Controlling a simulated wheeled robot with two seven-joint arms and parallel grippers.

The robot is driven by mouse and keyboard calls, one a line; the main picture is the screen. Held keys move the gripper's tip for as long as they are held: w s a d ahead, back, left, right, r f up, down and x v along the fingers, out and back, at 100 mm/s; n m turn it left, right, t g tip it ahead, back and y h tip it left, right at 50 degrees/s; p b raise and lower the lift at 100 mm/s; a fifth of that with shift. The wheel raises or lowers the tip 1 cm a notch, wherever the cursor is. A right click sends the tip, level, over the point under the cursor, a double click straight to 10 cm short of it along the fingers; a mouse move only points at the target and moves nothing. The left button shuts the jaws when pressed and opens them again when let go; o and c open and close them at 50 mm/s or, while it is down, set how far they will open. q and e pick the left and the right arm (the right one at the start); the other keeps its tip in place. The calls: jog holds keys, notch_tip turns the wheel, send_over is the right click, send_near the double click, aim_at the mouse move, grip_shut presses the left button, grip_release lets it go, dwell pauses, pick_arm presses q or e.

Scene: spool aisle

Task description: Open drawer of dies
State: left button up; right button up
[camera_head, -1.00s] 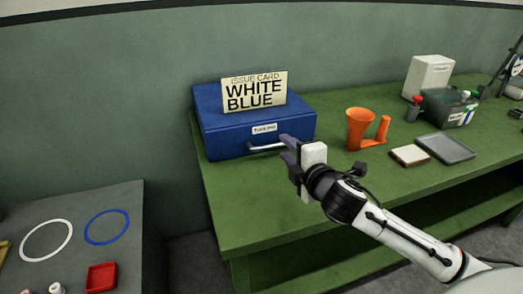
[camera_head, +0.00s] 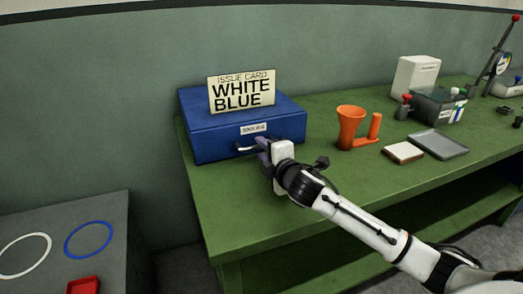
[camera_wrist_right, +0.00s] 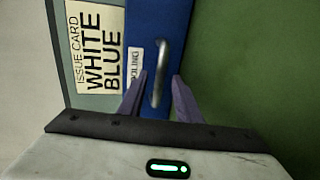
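The blue drawer box (camera_head: 210,146) stands on the green bench with its front panel flush and shut. It has a small white label and a silver bar handle (camera_wrist_right: 160,74). My right gripper (camera_head: 261,146) is at the right end of the handle, and its arm comes in from the lower right. In the right wrist view its two purple fingers (camera_wrist_right: 158,95) are spread, with the handle between them and gaps on both sides. Part of the handle is hidden behind the gripper in the head view. My left gripper is not in view.
An issue card (camera_head: 241,92) reading WHITE BLUE stands on the box. An orange funnel-like holder (camera_head: 350,127), a small wooden-edged tile (camera_head: 403,152) and a grey tray (camera_head: 439,144) are to the right on the green bench (camera_head: 260,220). A grey table (camera_head: 40,225) with rings is at left.

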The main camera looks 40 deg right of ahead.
jog(key=shift+w+d+f, duration=0.1)
jog(key=shift+w+f, duration=0.05)
jog(key=shift+w, duration=0.45)
grip_shut()
